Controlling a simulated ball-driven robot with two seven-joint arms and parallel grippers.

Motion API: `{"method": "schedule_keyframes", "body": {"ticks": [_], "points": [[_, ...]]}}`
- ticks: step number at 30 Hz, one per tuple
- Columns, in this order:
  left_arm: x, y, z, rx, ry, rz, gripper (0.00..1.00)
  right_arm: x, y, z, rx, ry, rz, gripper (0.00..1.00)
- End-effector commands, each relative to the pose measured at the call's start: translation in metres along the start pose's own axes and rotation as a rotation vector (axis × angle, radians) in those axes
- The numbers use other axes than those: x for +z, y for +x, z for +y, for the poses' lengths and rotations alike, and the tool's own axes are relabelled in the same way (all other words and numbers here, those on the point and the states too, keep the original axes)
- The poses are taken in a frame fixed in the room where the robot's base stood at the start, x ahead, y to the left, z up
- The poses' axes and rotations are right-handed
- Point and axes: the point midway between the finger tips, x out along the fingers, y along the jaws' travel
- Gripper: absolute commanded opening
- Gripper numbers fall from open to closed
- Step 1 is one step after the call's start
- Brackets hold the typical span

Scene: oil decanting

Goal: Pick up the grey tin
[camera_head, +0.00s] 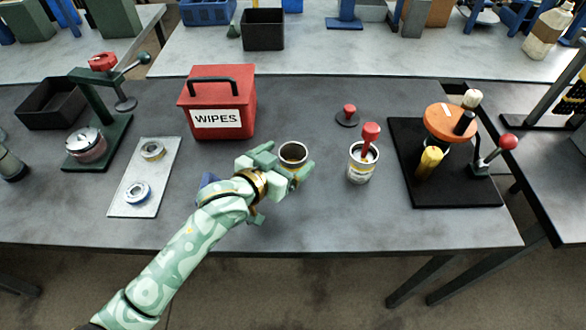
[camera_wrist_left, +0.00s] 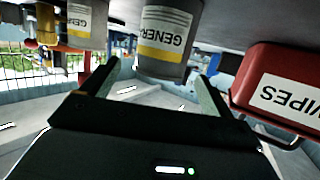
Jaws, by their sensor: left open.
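The grey tin (camera_head: 293,152) stands upright and open-topped near the middle of the table, with dark contents inside its rim. In the left wrist view it appears upside down, a grey can with a white and yellow label (camera_wrist_left: 166,38). My left gripper (camera_head: 286,165) is open, with one finger on each side of the tin in the head view. In the left wrist view the fingertips (camera_wrist_left: 160,76) flank the tin, with a gap visible at the left finger. Whether the right-hand finger touches it is unclear. My right gripper is not in view.
A red WIPES box (camera_head: 218,118) stands left of the tin. Right of it are a second tin (camera_head: 361,168) with a red-handled tool and a red-knobbed lid (camera_head: 347,118). A pale plate (camera_head: 128,192) with two rings lies left. A black-based device (camera_head: 420,195) stands right.

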Motion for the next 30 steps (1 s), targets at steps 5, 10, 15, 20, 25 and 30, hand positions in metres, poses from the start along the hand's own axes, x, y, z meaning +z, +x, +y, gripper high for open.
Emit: {"method": "schedule_keyframes", "body": {"ticks": [5,10,15,20,25,30], "points": [[0.009,0.025,0.0,0.0,-0.001,-0.001,0.87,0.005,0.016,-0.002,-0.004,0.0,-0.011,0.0],[0.009,0.049,0.0,0.0,0.001,-0.001,0.87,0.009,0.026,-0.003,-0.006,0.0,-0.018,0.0],[0.007,0.052,0.0,0.0,0.002,0.0,0.87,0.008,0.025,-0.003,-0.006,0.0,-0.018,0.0],[0.006,0.052,0.0,0.0,0.002,0.0,0.73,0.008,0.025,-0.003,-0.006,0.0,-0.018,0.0],[0.006,0.052,0.0,-0.001,0.002,0.0,0.34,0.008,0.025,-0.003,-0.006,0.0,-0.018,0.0],[0.006,0.052,0.0,0.0,0.002,0.001,0.34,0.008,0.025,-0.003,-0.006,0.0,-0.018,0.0]]}}
